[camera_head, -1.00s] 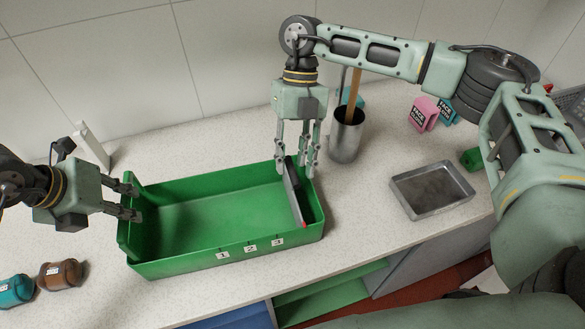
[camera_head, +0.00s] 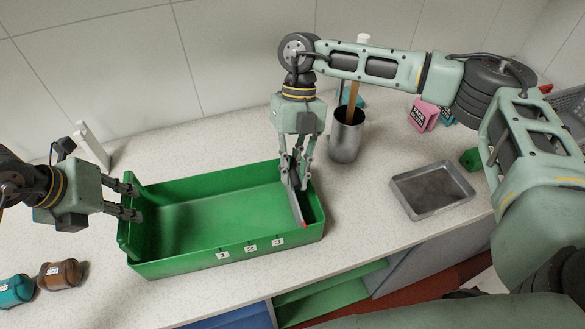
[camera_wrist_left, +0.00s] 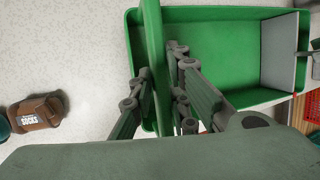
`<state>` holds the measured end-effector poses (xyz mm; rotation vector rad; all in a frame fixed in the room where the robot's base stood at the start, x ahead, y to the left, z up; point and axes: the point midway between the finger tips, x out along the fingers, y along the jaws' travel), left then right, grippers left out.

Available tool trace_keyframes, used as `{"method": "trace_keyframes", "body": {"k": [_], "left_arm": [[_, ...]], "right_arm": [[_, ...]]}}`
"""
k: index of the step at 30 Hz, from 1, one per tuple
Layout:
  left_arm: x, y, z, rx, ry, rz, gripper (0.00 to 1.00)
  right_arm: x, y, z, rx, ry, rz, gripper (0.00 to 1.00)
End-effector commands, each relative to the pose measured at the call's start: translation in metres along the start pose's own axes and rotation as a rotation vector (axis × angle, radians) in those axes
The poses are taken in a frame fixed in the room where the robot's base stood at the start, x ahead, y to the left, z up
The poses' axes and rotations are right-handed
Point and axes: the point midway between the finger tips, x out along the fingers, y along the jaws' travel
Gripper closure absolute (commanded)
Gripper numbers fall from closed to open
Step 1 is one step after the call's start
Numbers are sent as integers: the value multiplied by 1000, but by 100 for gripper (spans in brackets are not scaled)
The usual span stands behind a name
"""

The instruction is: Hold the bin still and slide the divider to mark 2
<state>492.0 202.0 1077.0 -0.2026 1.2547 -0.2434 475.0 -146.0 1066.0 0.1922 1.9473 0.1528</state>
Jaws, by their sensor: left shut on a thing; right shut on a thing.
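The green bin (camera_head: 200,213) stands on the counter, with marks 1 (camera_head: 223,255), 2 (camera_head: 251,249) and 3 (camera_head: 278,242) along its front wall. The grey divider (camera_head: 296,207) stands across the bin near its right end, its front end just right of mark 3. It also shows in the left wrist view (camera_wrist_left: 279,50). My left gripper (camera_head: 133,202) is shut on the bin's left end wall; the left wrist view shows the wall between its fingers (camera_wrist_left: 160,92). My right gripper (camera_head: 301,182) is shut on the divider's back end, inside the bin.
A metal cup with a wooden-handled tool (camera_head: 345,140) stands behind the bin's right end. An empty metal tray (camera_head: 432,190) lies to the right. Pink and teal boxes (camera_head: 424,115) stand at the back right.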

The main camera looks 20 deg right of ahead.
Motion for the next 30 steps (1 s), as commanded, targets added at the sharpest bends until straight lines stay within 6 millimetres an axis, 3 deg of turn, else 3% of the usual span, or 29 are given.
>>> {"method": "trace_keyframes", "body": {"k": [11,14,24,30], "left_arm": [[5,3,-6,-2,18,9,100],[5,3,-6,-2,18,9,100],[5,2,-6,-2,19,4,100],[5,2,-6,-2,19,5,100]], "right_arm": [[0,-1,1,5,-1,-1,100],[1,6,1,3,0,-2,100],[17,91,8,0,0,2,100],[22,117,10,4,-1,3,100]]}}
